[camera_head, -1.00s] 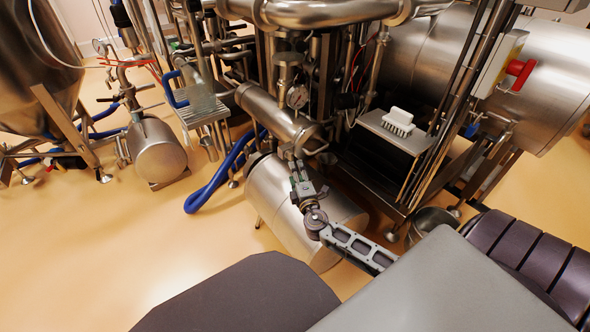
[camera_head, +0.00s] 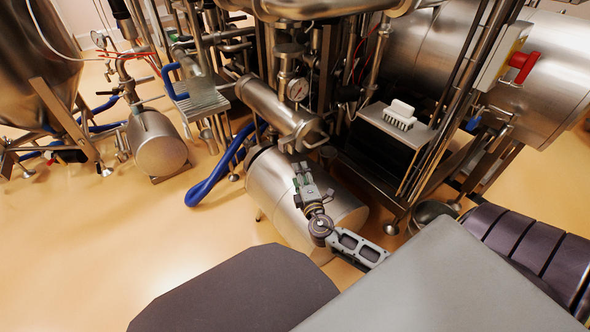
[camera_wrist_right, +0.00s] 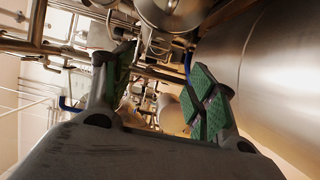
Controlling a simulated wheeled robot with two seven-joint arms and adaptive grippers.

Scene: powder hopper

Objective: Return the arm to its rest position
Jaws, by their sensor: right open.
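My right arm (camera_head: 358,249) comes in from the lower right in the head view. Its gripper (camera_head: 302,172) is over the near steel cylinder, in front of the pipework, and looks small there. In the right wrist view the two fingers with green pads stand apart, with nothing between them, so the right gripper (camera_wrist_right: 160,95) is open and empty. My left gripper is not in view.
A steel cylinder (camera_head: 275,205) lies under my right gripper. A white brush (camera_head: 400,113) sits on a ledge. A blue-handled thing (camera_head: 170,82) stands by a small metal shelf (camera_head: 205,99). A pail (camera_head: 432,212) is on the floor.

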